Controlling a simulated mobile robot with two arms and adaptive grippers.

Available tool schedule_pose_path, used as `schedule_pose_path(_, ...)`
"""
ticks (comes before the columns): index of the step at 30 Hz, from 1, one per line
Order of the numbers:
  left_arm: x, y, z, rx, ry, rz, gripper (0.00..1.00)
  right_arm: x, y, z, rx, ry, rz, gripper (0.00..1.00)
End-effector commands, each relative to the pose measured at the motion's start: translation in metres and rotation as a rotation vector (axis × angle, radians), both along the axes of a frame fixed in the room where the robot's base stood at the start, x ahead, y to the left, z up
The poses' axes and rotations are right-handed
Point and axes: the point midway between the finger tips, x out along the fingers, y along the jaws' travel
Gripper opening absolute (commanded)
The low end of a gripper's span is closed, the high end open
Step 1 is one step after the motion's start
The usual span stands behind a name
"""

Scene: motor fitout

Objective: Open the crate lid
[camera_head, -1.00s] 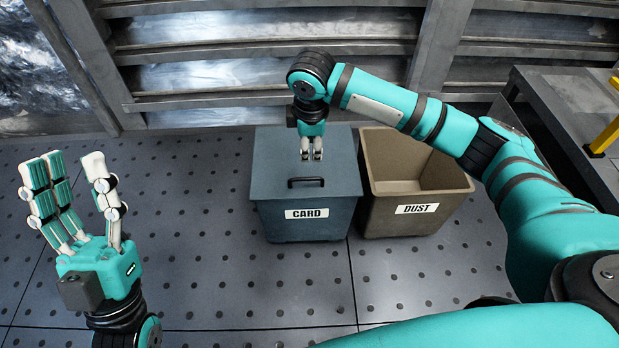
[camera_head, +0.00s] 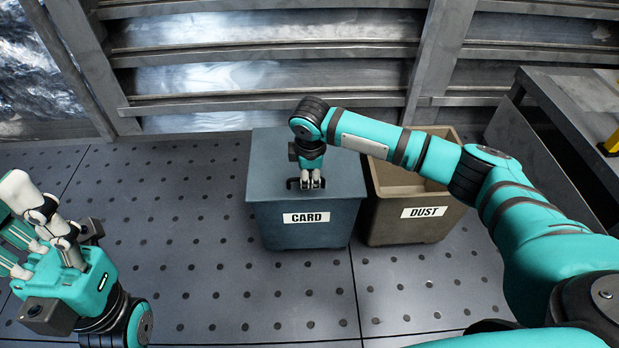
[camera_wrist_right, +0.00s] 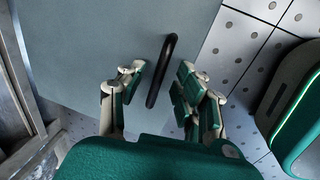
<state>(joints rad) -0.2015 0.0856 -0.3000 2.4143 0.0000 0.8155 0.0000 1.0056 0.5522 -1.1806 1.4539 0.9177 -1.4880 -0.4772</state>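The blue-grey crate labelled CARD (camera_head: 306,232) stands on the floor, its flat lid (camera_head: 270,165) shut. A black bar handle (camera_wrist_right: 161,70) is on the lid near its front edge. My right gripper (camera_head: 312,182) points down over the lid at the handle, hiding the handle's middle in the head view. In the right wrist view the open fingers (camera_wrist_right: 160,80) stand on either side of the handle, with gaps visible between. My left gripper (camera_head: 12,212) is at the left edge of the head view, fingers apart and partly cut off, away from the crate.
An open brown bin labelled DUST (camera_head: 420,226) stands just right of the crate, partly behind my right arm. A ribbed metal wall (camera_head: 260,75) is behind them. A grey bench (camera_head: 570,110) is at the right. The perforated floor (camera_head: 190,240) left of the crate is clear.

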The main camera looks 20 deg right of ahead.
Motion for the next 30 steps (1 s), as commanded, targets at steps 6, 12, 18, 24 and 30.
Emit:
schedule_pose_path(6, 0.0003, -0.0002, 0.0010, 0.000, -0.002, 0.000, 0.40, 0.0004, -0.0001, -0.0015, 0.000, 0.000, 0.000, 0.34)
schedule_pose_path(12, 0.0002, -0.0002, 0.0009, 0.000, -0.002, 0.000, 0.40, 0.0003, -0.0001, -0.0014, 0.000, 0.000, 0.000, 0.19)
schedule_pose_path(18, 0.0001, -0.0003, 0.0009, 0.000, -0.002, 0.000, 0.40, 0.0002, -0.0001, -0.0013, 0.000, 0.000, 0.000, 0.00)
schedule_pose_path(24, 0.0000, -0.0002, 0.0009, 0.000, -0.002, 0.000, 0.40, 0.0001, -0.0001, -0.0013, 0.000, 0.001, -0.001, 0.00)
schedule_pose_path(30, 0.0000, -0.0002, 0.0012, 0.000, -0.002, 0.000, 0.40, 0.0000, -0.0001, -0.0010, 0.000, 0.001, -0.001, 0.00)
